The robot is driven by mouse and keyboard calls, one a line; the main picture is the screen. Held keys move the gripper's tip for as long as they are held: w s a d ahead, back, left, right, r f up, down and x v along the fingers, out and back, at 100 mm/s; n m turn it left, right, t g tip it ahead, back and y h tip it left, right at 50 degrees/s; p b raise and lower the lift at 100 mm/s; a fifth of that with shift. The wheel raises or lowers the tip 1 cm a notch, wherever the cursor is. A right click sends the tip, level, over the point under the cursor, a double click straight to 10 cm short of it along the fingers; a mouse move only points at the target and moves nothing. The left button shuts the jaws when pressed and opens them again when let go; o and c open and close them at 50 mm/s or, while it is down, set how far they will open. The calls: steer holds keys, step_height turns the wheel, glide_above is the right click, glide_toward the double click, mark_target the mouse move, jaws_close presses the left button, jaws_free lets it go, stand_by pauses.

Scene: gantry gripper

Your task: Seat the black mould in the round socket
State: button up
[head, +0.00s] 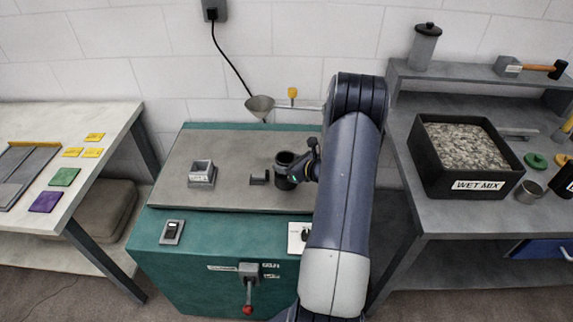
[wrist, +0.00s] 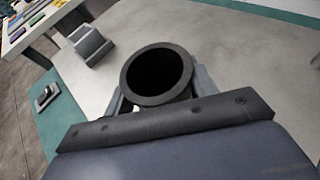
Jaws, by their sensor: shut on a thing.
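The black mould (head: 285,181) is an open-topped cylinder at the middle of the green bench's grey top. My gripper (head: 297,172) comes in from the right and is shut on it. In the wrist view the mould (wrist: 132,87) shows its round rim and dark, seemingly empty inside, with grey fingers of my gripper (wrist: 160,93) on both sides. The mould looks upright. I cannot tell whether its base touches the bench top. No round socket can be made out; it may be hidden under the mould or behind my arm.
A wet mix bin (head: 476,186) is on the right table. The bench top (head: 225,150) between block and bracket is clear.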

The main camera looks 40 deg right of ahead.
steer(key=shift+f, duration=0.2)
steer(key=o, duration=1)
steer(key=shift+r, duration=0.1)
steer(key=shift+r, duration=0.15)
steer(key=b+v, duration=0.1)
steer(key=v, duration=1.1)
steer(key=shift+w, duration=0.1)
